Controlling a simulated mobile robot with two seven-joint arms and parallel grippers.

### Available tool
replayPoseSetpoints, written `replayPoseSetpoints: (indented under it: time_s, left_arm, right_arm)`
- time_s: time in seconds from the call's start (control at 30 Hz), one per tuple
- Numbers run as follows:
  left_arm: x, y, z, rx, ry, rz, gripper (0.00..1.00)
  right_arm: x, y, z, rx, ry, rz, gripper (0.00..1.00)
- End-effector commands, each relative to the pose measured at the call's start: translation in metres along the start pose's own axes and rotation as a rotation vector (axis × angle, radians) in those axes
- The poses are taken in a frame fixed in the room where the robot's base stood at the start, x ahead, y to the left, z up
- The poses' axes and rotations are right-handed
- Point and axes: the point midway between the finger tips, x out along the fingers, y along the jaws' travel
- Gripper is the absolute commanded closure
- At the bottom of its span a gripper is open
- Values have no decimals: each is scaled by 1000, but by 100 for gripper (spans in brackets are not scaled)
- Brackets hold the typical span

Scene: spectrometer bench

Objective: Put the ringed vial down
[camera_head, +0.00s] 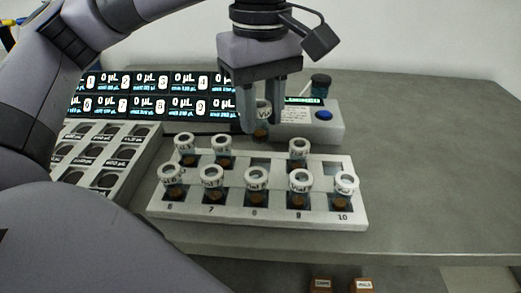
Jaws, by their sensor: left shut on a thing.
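My left gripper (262,108) points down behind the back row of the white vial rack (180,213). It is shut on a vial (261,132) with a pale ringed top and brown contents, held upright above the bench. In the rack, the front row, numbered 6 to 10, has a white-ringed vial in every slot, such as the one at 8 (256,190). The back row holds three vials, including one right of centre (298,153). Its middle slot (258,164) and far-right slot look empty. My right gripper is not in view.
Display panels reading 0 µL (150,93) stand behind left. A grey tray (150,160) with dark round wells is at left. The right bench (430,160) is clear.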

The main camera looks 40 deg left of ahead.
Motion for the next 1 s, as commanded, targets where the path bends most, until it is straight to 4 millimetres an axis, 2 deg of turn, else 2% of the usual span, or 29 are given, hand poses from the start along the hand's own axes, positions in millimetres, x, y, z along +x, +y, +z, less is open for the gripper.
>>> replayPoseSetpoints:
  time_s: [0.1, 0.27, 0.5, 0.9, 0.93, 1.0]
  left_arm:
    - [16, 0, 0, 0, -1, -1, 100]
    - [25, 0, 0, 0, -1, 0, 100]
    - [59, 0, 0, 0, -2, -2, 100]
    - [67, 0, 0, 0, -1, 0, 100]
    - [67, 0, 0, 0, -1, 0, 64]
    - [65, 0, 0, 0, -1, 0, 42]
  right_arm:
    - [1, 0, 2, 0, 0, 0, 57]
    - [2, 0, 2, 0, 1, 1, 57]
    - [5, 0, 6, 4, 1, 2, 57]
    - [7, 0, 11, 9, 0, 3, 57]
    - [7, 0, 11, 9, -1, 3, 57]
    - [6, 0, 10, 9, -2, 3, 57]
